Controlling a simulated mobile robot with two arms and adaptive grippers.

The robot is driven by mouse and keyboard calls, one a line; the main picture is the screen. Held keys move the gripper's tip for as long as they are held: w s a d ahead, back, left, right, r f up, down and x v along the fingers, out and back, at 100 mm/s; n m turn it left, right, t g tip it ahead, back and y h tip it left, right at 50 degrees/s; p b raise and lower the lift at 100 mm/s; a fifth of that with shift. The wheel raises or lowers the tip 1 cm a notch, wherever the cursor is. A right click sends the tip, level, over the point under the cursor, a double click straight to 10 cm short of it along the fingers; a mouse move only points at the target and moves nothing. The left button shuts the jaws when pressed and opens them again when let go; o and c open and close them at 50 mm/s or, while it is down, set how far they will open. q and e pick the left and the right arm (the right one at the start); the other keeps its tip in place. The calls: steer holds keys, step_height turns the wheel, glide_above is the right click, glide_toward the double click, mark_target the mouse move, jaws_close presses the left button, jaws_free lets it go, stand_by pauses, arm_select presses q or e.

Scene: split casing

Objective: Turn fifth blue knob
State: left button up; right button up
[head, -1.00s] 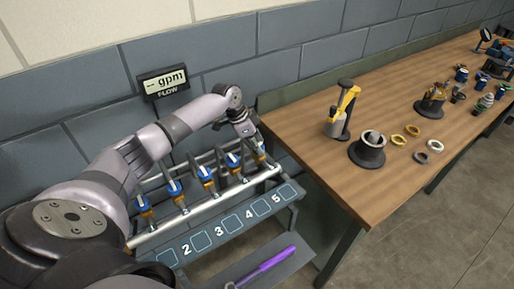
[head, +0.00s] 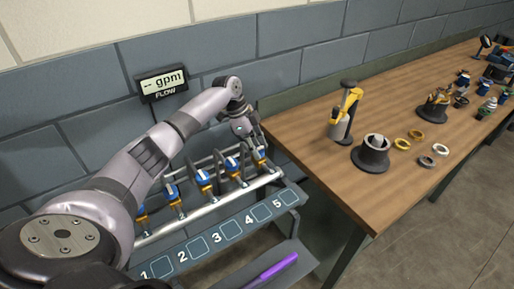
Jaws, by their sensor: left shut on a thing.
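A row of blue knobs on yellow valve bodies runs along a silver pipe rack, above a sloped panel (head: 226,237) with squares numbered 1 to 5. The fifth blue knob (head: 262,156) is at the right end, above the 5. My left gripper (head: 255,144) reaches down onto this knob and is shut on it; the fingertips are small and partly hide it. The fourth knob (head: 232,164), third knob (head: 203,177) and second knob (head: 172,192) stand to its left. The first is partly behind my arm. My right gripper is not in view.
A flow display (head: 163,83) on the grey block wall reads "-- gpm". A purple tool (head: 273,268) lies on the lower shelf. A wooden table (head: 330,170) at the right holds a yellow and grey device (head: 343,112), a dark cup-like holder (head: 371,154) and several rings.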

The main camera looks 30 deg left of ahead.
arm_select(q)
steer(key=shift+r, duration=0.1)
steer(key=o, duration=1.1)
steer(key=shift+o, duration=0.2)
steer(key=v, duration=1.2)
steer(key=shift+a, duration=0.15)
